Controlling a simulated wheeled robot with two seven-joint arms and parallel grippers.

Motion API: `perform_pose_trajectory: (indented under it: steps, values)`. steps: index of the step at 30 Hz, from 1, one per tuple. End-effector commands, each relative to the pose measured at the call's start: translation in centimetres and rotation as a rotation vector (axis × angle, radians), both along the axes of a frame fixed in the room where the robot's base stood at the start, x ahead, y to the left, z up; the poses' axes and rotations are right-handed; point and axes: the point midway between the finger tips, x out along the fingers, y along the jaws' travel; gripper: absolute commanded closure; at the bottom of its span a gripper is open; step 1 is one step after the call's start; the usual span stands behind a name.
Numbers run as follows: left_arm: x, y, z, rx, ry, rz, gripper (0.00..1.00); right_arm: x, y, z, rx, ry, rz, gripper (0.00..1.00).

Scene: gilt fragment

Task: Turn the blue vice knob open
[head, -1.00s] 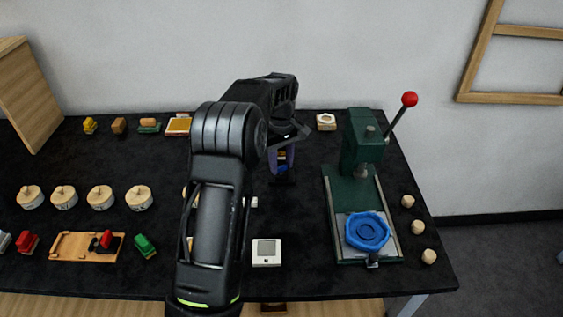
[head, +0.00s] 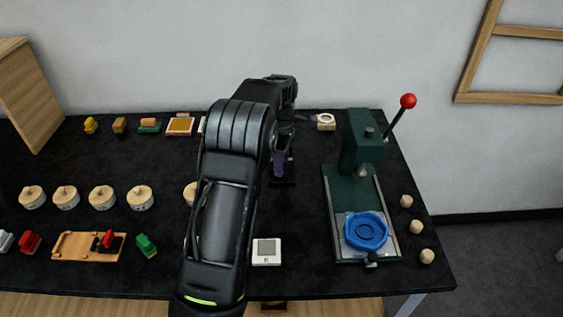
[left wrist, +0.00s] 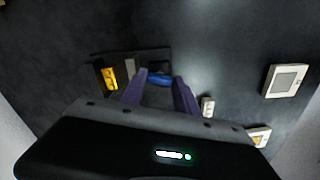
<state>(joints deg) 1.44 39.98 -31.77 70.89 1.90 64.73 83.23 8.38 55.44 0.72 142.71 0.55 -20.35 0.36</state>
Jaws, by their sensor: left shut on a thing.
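My left gripper (head: 281,162) is near the middle of the dark table, pointing down at a small vice with a black base (head: 284,182). In the left wrist view the blue vice knob (left wrist: 158,80) lies between the purple fingers of my left gripper (left wrist: 158,84), which are shut on it. A yellow part (left wrist: 109,77) and dark vice body show just left of the fingers. In the head view the knob is hidden behind the gripper. My right gripper is not in view.
A green press (head: 360,145) with a red-tipped lever and a blue round dish (head: 366,231) stands to the right. A white square device (head: 266,252) lies in front. Several wooden round pieces and small toys fill the left side.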

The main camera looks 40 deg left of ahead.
Motion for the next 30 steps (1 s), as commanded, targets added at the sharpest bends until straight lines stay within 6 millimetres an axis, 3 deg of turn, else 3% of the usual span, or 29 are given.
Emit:
perform_pose_trajectory:
  steps: [13, 14, 21, 30]
  values:
    - [0.04, 0.11, 0.03, 0.003, -0.002, 0.014, 1.00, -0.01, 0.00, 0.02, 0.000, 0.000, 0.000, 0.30]
    - [0.03, 0.10, 0.03, 0.003, -0.002, 0.014, 0.62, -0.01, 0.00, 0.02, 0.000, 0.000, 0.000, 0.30]
    - [0.06, 0.08, 0.04, 0.002, -0.003, 0.014, 0.42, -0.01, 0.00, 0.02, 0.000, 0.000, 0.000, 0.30]
    - [0.12, -0.01, 0.07, 0.000, -0.004, 0.012, 0.42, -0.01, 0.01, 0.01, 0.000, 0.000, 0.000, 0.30]
